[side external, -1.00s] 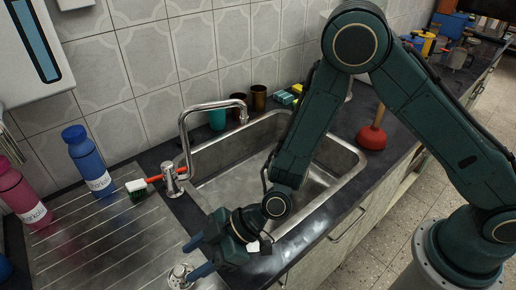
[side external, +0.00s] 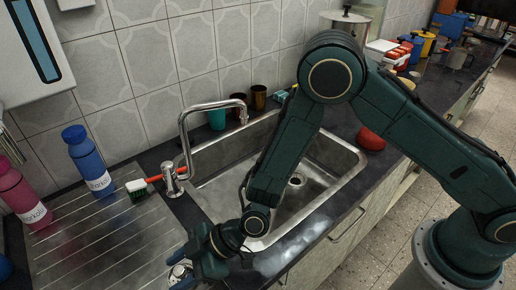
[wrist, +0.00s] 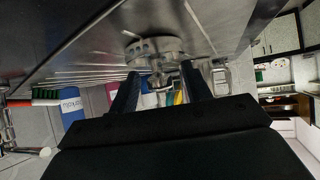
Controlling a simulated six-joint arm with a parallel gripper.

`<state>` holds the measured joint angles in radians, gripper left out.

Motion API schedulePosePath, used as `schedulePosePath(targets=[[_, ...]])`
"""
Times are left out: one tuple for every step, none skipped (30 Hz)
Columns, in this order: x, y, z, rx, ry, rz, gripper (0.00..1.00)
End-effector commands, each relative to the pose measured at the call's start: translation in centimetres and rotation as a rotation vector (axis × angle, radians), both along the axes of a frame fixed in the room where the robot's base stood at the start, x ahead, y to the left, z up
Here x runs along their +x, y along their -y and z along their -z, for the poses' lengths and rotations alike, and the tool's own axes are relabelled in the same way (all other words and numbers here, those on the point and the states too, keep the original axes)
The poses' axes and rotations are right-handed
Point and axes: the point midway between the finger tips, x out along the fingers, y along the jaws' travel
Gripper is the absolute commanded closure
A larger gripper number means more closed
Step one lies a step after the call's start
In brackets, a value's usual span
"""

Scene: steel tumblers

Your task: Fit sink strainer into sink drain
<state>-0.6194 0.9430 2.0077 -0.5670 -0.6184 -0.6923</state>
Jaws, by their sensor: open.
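The sink strainer (side external: 180,271), a small round steel piece, sits on the ridged drainboard at the bottom of the side view. It also shows in the wrist view (wrist: 155,48), just beyond my fingertips. My gripper (side external: 186,266) is low at the drainboard's front edge, its fingers open and reaching around the strainer's sides. In the wrist view, my gripper (wrist: 161,72) has a clear gap between its two fingers. I cannot tell whether they touch the strainer. The sink drain (side external: 297,180) is a dark round hole in the basin floor, seen past my arm.
A red plunger cup (side external: 371,139) stands right of the sink.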

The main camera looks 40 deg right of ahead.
Motion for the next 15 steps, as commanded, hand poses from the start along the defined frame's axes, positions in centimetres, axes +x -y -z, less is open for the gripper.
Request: schedulePosePath(targets=[[0.00,0.01,-0.01,0.000,0.000,0.000,0.52],[0.00,0.01,-0.01,0.000,0.000,0.000,0.52],[-0.01,0.02,-0.01,0.000,0.000,0.000,0.52],[0.00,0.01,-0.02,0.000,0.000,0.000,0.52],[0.00,0.01,-0.02,0.000,0.000,0.000,0.52],[-0.01,0.02,-0.03,0.000,0.001,-0.001,0.52],[-0.01,0.02,-0.03,0.000,0.001,-0.001,0.52],[-0.01,0.02,-0.03,0.000,0.001,-0.001,0.52],[-0.01,0.02,-0.03,0.000,0.001,-0.001,0.52],[-0.01,0.02,-0.03,0.000,0.001,-0.001,0.52],[-0.01,0.03,-0.03,0.000,0.001,-0.001,0.52],[-0.01,0.02,-0.04,0.000,0.001,-0.001,0.60],[-0.01,0.02,-0.04,0.000,0.001,-0.001,0.65],[-0.01,0.02,-0.04,0.000,0.001,-0.001,0.71],[-0.01,0.02,-0.04,0.000,0.001,-0.001,0.79]])
